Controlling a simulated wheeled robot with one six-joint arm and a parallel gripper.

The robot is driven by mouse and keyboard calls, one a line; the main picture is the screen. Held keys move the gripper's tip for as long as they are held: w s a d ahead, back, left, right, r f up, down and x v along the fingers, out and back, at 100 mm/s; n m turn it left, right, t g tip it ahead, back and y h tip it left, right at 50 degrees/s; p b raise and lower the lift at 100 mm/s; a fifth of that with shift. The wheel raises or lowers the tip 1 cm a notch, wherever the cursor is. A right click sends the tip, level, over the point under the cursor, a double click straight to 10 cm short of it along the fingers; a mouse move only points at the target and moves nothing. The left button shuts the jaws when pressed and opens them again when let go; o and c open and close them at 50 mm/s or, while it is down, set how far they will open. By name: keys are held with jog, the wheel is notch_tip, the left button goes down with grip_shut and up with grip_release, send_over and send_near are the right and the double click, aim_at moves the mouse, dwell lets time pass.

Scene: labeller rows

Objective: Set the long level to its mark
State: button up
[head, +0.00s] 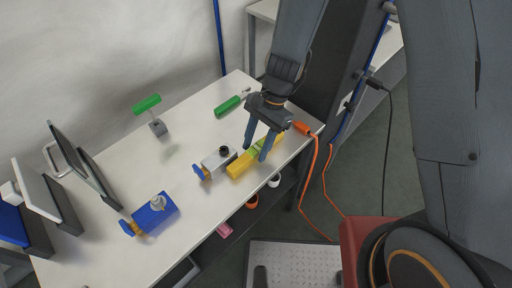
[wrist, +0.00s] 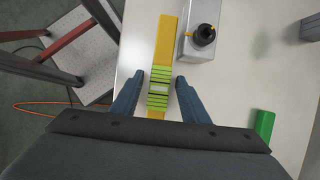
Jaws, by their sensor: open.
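The long level (head: 238,169) is a yellow bar near the front right edge of the white table, lying at a slant. In the wrist view the level (wrist: 166,42) runs up and down, with a green and black striped middle around a pale window. My gripper (head: 255,153) is open above that middle. In the wrist view my gripper (wrist: 159,79) has one finger on each side of the stripes, with gaps showing. I cannot tell how far the fingertips are above the table. I cannot make out a mark for the level.
A grey block with a black knob (head: 217,161) lies close beside the level. A blue device (head: 154,213), a green-handled tool (head: 228,106), a green-topped stand (head: 157,127) and an orange-cabled item (head: 303,128) are also on the table (head: 185,115). Upright panels stand at left.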

jog(key=b+v, duration=0.2)
jog(key=v, duration=0.9)
jog(key=shift+d+r, duration=0.2)
